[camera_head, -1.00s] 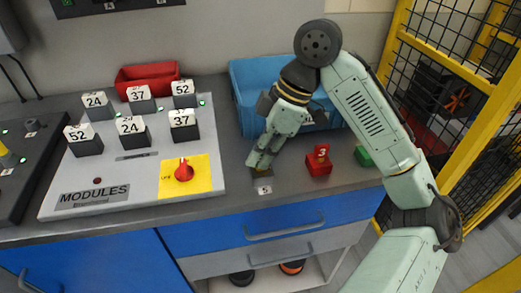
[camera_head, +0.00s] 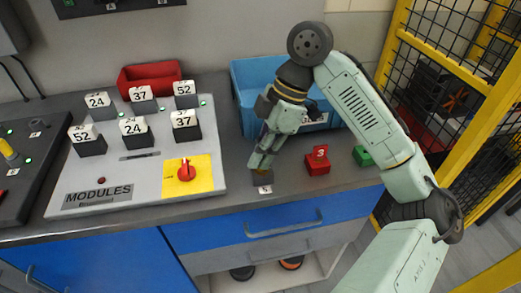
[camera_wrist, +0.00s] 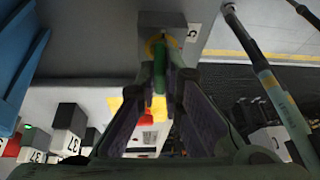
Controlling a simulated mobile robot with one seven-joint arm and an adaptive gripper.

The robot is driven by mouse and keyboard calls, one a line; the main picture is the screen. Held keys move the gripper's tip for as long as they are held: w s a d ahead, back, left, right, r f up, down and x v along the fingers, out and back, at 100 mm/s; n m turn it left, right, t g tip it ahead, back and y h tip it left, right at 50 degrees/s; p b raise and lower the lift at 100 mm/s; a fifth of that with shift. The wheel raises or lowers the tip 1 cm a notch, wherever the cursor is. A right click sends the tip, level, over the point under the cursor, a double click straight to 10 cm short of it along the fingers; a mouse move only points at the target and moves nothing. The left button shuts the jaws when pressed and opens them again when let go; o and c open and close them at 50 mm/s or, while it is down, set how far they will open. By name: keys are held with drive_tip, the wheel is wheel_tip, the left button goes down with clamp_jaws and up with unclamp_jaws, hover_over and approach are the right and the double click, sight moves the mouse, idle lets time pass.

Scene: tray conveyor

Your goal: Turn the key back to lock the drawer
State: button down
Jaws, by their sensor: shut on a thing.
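My gripper (camera_head: 257,168) points down at the front edge of the grey counter, right of the modules panel. Its fingers are closed on a narrow green piece, which looks like the key (camera_wrist: 160,78). The key meets a yellow ring on a dark lock block (camera_wrist: 176,23) with a tag reading 5. In the head view the fingers hide the key and most of the block. The exact turn angle of the key cannot be told. The blue drawer (camera_head: 205,236) with a grey handle lies below the lock and looks shut.
The modules panel (camera_head: 120,197) with numbered blocks and a red knob (camera_head: 186,170) stands left. A blue bin (camera_head: 243,85) is behind my gripper. A red block (camera_head: 317,165) and a green block (camera_head: 362,155) sit to the right. A yellow mesh fence (camera_head: 455,70) bounds the right.

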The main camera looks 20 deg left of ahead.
drive_tip(key=c, duration=1.7)
unclamp_jaws()
drive_tip(key=shift+o, duration=0.2)
